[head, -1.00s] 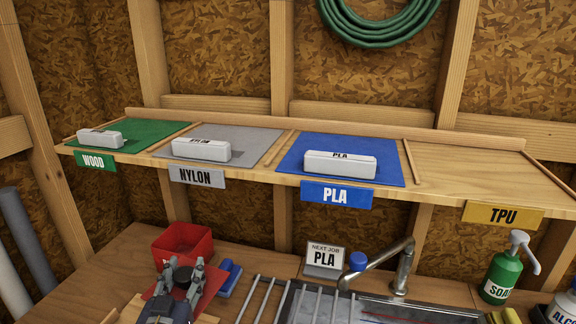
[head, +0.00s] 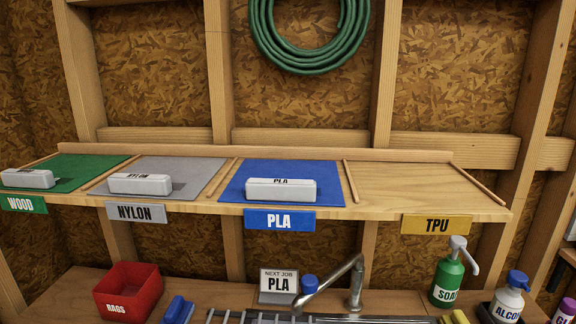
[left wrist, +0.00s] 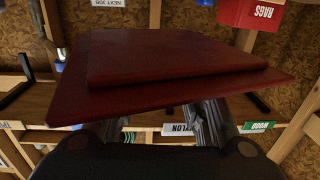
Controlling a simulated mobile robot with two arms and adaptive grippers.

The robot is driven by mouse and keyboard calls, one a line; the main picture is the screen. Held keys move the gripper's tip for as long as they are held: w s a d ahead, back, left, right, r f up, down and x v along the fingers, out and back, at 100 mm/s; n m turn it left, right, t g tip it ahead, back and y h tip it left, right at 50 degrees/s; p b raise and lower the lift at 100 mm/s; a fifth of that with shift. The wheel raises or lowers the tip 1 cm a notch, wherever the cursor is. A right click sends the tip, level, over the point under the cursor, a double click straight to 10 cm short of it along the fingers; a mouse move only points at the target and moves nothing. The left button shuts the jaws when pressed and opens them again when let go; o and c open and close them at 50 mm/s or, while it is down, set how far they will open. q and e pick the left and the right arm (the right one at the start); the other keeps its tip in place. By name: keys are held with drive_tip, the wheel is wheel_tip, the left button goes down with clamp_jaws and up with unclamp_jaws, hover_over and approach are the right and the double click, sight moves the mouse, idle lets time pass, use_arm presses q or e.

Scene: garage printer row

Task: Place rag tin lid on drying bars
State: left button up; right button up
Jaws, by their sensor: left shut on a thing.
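The rag tin lid (left wrist: 170,55) is a dark red square plate with a raised step, and it fills the upper middle of the left wrist view. My left gripper (left wrist: 165,125) is shut on it, with the fingers at its near edge. Neither gripper shows in the head view. The red rag tin (head: 128,290) stands open on the bench at lower left in the head view; it also shows upside down in the left wrist view (left wrist: 250,14). The drying bars (head: 225,317) show only as short ends at the bottom edge of the head view.
A NEXT JOB PLA sign (head: 279,286), a tap (head: 354,285) and a blue brush (head: 178,311) are on the bench. Soap (head: 446,280) and alcohol (head: 506,302) bottles stand at right. A shelf (head: 400,190) with labelled bays overhangs the bench.

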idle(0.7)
use_arm(q)
drive_tip(key=shift+w+d+r+m+g+h, duration=0.15)
drive_tip(key=shift+w+d+r+m+h, duration=0.2)
drive_tip(key=shift+d+m+h, duration=0.45)
drive_tip(key=shift+w+d+r+m+g+h, duration=0.2)
drive_tip(key=shift+w+d+m+h, duration=0.3)
drive_tip(key=shift+d+h, duration=0.6)
drive_tip(key=shift+w+d+r+m+g+h, duration=0.15)
drive_tip(key=shift+w+d+r+m+h, duration=0.15)
drive_tip(key=shift+d+m+h, duration=0.65)
drive_tip(key=w+d+r+m+g+h, duration=0.3)
drive_tip(key=w+d+m+g+h, duration=0.2)
drive_tip(key=d+m+g+h, duration=0.3)
drive_tip(key=shift+w+d+r+g+h, duration=0.15)
drive_tip(key=shift+w+d+g+h, duration=0.2)
drive_tip(key=shift+d+h, duration=1)
drive_tip(key=shift+d+m+g, duration=0.15)
drive_tip(key=shift+m+g, duration=0.1)
drive_tip(key=shift+g, duration=0.1)
drive_tip(key=shift+s+a+m+g+h, duration=0.25)
drive_tip(key=shift+a+m+g, duration=0.2)
drive_tip(key=shift+m+g, duration=0.45)
drive_tip(key=shift+s+a+m+g+h, duration=0.1)
drive_tip(key=shift+a+m+g+h, duration=0.3)
drive_tip(key=shift+g, duration=0.85)
drive_tip(key=shift+s+a+m+g+h, duration=0.2)
drive_tip(key=shift+a+m+g, duration=0.35)
drive_tip(key=shift+m+g, duration=0.4)
